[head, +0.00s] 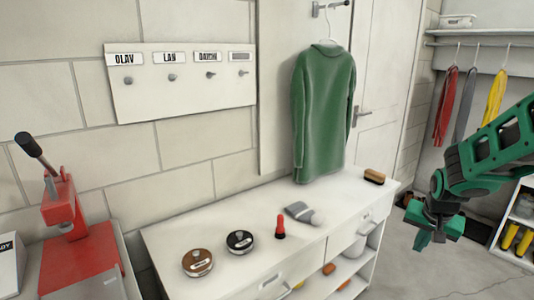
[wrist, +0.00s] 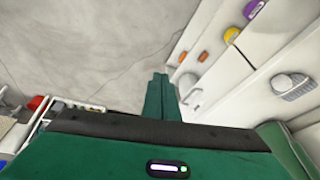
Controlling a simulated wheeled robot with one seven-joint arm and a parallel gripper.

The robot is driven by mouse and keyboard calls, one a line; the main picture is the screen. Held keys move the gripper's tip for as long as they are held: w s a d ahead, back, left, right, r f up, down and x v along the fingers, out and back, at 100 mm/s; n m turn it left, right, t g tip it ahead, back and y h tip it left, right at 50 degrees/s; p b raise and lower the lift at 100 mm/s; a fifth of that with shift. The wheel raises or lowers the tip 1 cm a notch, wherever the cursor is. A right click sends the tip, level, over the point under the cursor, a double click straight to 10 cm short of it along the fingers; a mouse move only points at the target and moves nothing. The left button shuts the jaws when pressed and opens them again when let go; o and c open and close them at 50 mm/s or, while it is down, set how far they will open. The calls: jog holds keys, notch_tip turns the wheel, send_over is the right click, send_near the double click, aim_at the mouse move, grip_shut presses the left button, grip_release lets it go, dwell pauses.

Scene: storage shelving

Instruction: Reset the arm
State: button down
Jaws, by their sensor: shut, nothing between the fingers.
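My green arm comes in from the right edge of the head view, and my gripper (head: 424,240) hangs at its end, right of the white cabinet (head: 160,232). The gripper points down over the floor and is apart from the cabinet. In the wrist view its green fingers (wrist: 160,97) are together with nothing between them. The wrist view shows grey floor beyond the fingertips and the cabinet's shelves on the right.
On the cabinet top stand a brown tin (head: 198,262), a black tin (head: 240,242), a red-topped item (head: 280,228) and a brush (head: 374,177). A green sweater (head: 324,115) hangs behind. A shoe rack (head: 518,232) stands far right. Open floor (head: 440,275) lies below my gripper.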

jog(key=s+a+r+g, duration=0.1)
jog(key=s+r, duration=0.1)
jog(key=s, duration=0.8)
jog(key=s+r+g+y, duration=0.1)
jog(key=s+r, duration=0.1)
jog(key=s, duration=0.7)
jog(key=s+a+r+n+g+y, duration=0.1)
jog(key=s+r, duration=0.1)
jog(key=s, duration=0.8)
jog(key=shift+s+a+r+g, duration=0.2)
jog(key=shift+s+a+g, duration=0.1)
jog(key=shift+s+g, duration=0.1)
